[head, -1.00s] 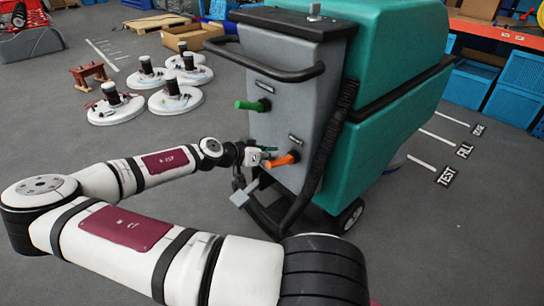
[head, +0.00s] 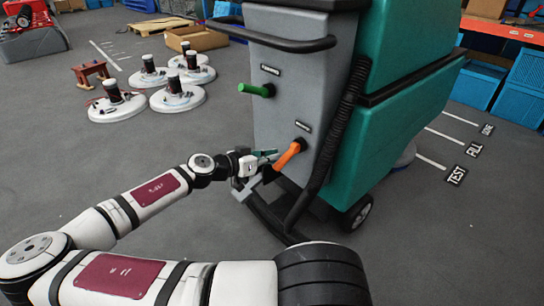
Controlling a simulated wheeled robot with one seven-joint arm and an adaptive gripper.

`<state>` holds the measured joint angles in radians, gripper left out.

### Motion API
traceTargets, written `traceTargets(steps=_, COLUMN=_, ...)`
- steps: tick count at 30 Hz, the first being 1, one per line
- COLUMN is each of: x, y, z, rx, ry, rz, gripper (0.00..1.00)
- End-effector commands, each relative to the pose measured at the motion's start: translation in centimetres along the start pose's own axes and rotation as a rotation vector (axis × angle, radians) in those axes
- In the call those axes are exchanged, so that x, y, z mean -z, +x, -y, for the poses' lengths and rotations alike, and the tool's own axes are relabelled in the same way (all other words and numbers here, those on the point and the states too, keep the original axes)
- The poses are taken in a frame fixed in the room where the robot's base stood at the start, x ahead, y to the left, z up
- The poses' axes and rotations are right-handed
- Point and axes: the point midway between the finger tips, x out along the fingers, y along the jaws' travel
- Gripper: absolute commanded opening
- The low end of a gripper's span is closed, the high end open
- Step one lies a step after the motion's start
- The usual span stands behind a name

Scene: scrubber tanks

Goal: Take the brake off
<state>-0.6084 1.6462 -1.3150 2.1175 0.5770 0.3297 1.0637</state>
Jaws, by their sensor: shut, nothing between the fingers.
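The scrubber machine has a teal tank (head: 412,130) and a grey rear panel (head: 305,95). An orange lever (head: 287,156) low on the panel slants down to the left. A green lever (head: 255,90) higher up points left, about level. Each has a small label above it, too small to read. A light grey pedal-like plate (head: 246,189) shows low by the machine's base. My gripper (head: 268,157) is shut and empty, just left of the orange lever. I cannot tell whether it touches it. Which part is the brake is not readable.
A black bar handle (head: 275,43) juts from the panel's top, and a black hose (head: 335,130) runs down its side. Several white round pads (head: 178,97) lie at the left back. Floor lines (head: 446,134) marked TEST and FILL are at right.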

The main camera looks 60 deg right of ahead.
Motion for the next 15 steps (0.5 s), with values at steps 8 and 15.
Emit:
traceTargets(steps=8, x=-1.1, y=0.3, z=0.2, rx=0.0, ry=-0.001, rz=0.0, gripper=0.0)
traceTargets(steps=15, x=-1.5, y=0.4, z=0.2, rx=-0.002, ry=-0.002, rz=0.003, gripper=0.0)
